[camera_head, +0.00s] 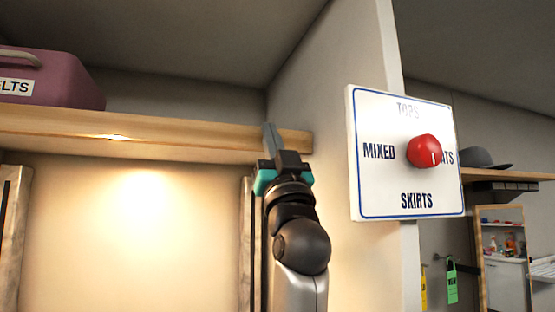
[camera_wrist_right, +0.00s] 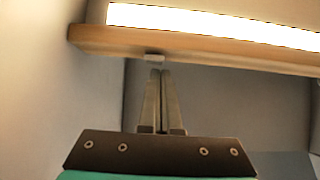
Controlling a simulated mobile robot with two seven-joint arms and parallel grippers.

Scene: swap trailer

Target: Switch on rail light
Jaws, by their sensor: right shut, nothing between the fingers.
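The rail light shows as a bright glowing strip (camera_wrist_right: 215,22) along the wooden shelf (camera_wrist_right: 105,39) in the right wrist view. A small grey block, possibly its switch (camera_wrist_right: 154,57), sits on the shelf's edge in that view. My right gripper (camera_wrist_right: 160,72) is shut and empty, its fingertips just below the block; I cannot tell whether they touch it. In the head view my right gripper (camera_head: 270,132) points up in front of the right end of the wooden shelf (camera_head: 175,128), and the switch is not visible there. My left gripper is not in view.
A purple box (camera_head: 60,82) stands on the shelf at the left. A white sign (camera_head: 370,185) with a red knob (camera_head: 424,151) is to the right of my right arm. A warm glow lights the panel (camera_head: 135,230) below the shelf. A grey hat (camera_head: 483,158) lies farther right.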

